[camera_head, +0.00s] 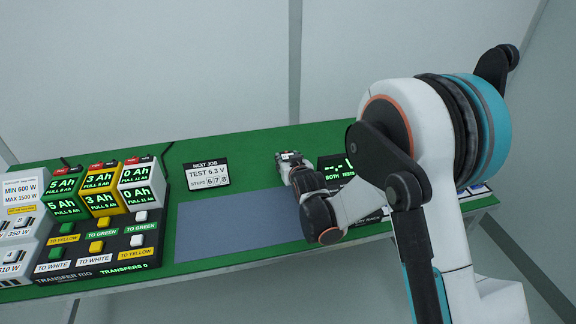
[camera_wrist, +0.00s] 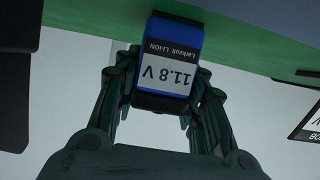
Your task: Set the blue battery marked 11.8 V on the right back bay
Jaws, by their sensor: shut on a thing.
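The blue battery (camera_wrist: 172,45) fills the space between my fingers in the wrist view. Its white label reads 11.8 V, upside down, under a dark band with Larkvolt LI-ION. My gripper (camera_wrist: 166,88) is shut on it, with a finger on either side. In the head view my gripper (camera_head: 290,160) is over the back of the green table (camera_head: 250,150), right of the NEXT JOB card. The battery is hard to make out there. I cannot pick out the right back bay; my arm covers much of the table's right side.
A NEXT JOB card (camera_head: 207,174) reads TEST 6.3 V. A black display (camera_head: 335,166) stands beside my gripper, partly covered by my arm. The transfer rig (camera_head: 97,267) with Ah blocks and buttons stands at the left. The blue-grey mat (camera_head: 235,226) is bare.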

